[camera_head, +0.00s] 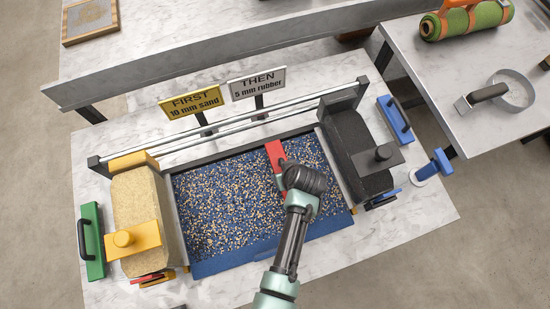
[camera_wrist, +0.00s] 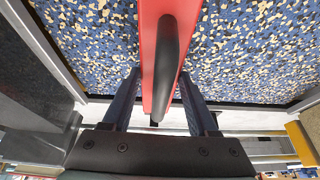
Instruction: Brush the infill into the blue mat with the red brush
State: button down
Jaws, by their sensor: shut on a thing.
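The blue mat (camera_head: 213,266) lies in a framed bed on the marble table. Tan and dark infill grains are scattered over most of it, with plainer blue along its near edge. The red brush (camera_head: 274,154) lies over the right half of the mat. My gripper (camera_head: 283,170) is above the brush, and in the head view it hides the brush's near part. In the wrist view my gripper (camera_wrist: 160,100) is shut on the black handle (camera_wrist: 166,62) of the red brush (camera_wrist: 148,50), a finger on each side. The brush's bristles are hidden.
A yellow-lidded sand hopper (camera_head: 145,205) stands left of the mat, a dark hopper (camera_head: 352,140) right. Signs (camera_head: 194,101) and rails stand behind. A green brush (camera_head: 92,240) and blue brush (camera_head: 394,119) lie at the sides. A side table (camera_head: 480,75) holds a turf roll.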

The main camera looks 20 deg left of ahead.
jog(key=shift+w+d+b, duration=0.4)
jog(key=shift+w+d, duration=0.3)
jog(key=shift+d, duration=0.3)
jog(key=shift+w+d+b, duration=0.45)
jog(key=shift+w+d, duration=0.2)
jog(key=shift+d, duration=0.4)
jog(key=shift+w+d+b, duration=0.4)
jog(key=shift+w+d, duration=0.3)
jog(key=shift+d, duration=0.3)
jog(key=shift+s+a+r+p, duration=0.1)
jog(key=shift+s+a+p, duration=0.55)
jog(key=shift+a, duration=0.3)
jog(key=shift+s+a+r+p, duration=0.1)
jog(key=shift+s+a+p, duration=0.55)
jog(key=shift+a, duration=0.3)
jog(key=shift+s+a+f, duration=0.15)
jog(key=shift+s+a, duration=0.35)
jog(key=shift+a, duration=0.3)
jog(key=shift+w+d+b, duration=0.35)
jog(key=shift+w+d, duration=0.25)
jog(key=shift+d, duration=0.3)
jog(key=shift+w+d+b, duration=0.3)
jog(key=shift+w+d, duration=0.35)
jog(key=shift+d, duration=0.25)
jog(key=shift+w+d+b, duration=0.35)
jog(key=shift+w+d, duration=0.25)
jog(key=shift+d, duration=0.3)
